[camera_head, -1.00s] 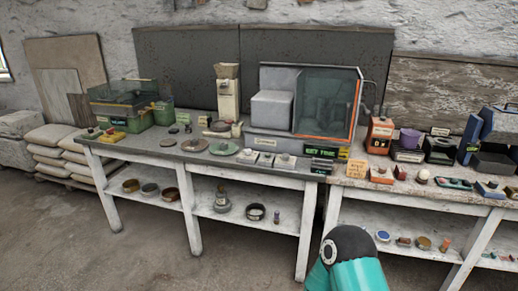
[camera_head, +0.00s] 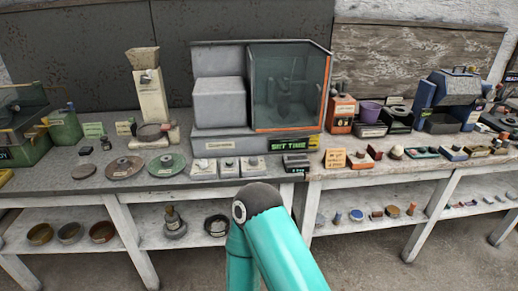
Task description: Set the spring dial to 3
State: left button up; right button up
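I cannot make out a dial marked as the spring dial; the labels are too small to read. A large grey machine (camera_head: 218,101) with a clear, orange-edged chamber (camera_head: 286,88) stands on the bench, with a lit green "SET TIME" panel (camera_head: 293,145) at its front. Small grey blocks with knobs (camera_head: 228,167) sit in front of it. An orange box (camera_head: 341,114) with a knob on top stands to its right. One teal arm of mine rises at bottom centre, its dark joint just before the bench's front edge. Neither gripper shows.
Round discs (camera_head: 125,167) lie on the left bench (camera_head: 200,187) beside a cream hopper device (camera_head: 149,95). Bowls (camera_head: 102,232) stand on the lower shelf. Floor is clear in front.

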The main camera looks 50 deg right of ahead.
aim_at(254, 160)
jog(key=z, duration=0.3)
jog(key=i, duration=0.9)
jog(key=z, duration=0.45)
jog(key=k, duration=0.8)
jog(key=z, duration=0.25)
jog(key=i, duration=0.65)
jog(key=u, duration=0.05)
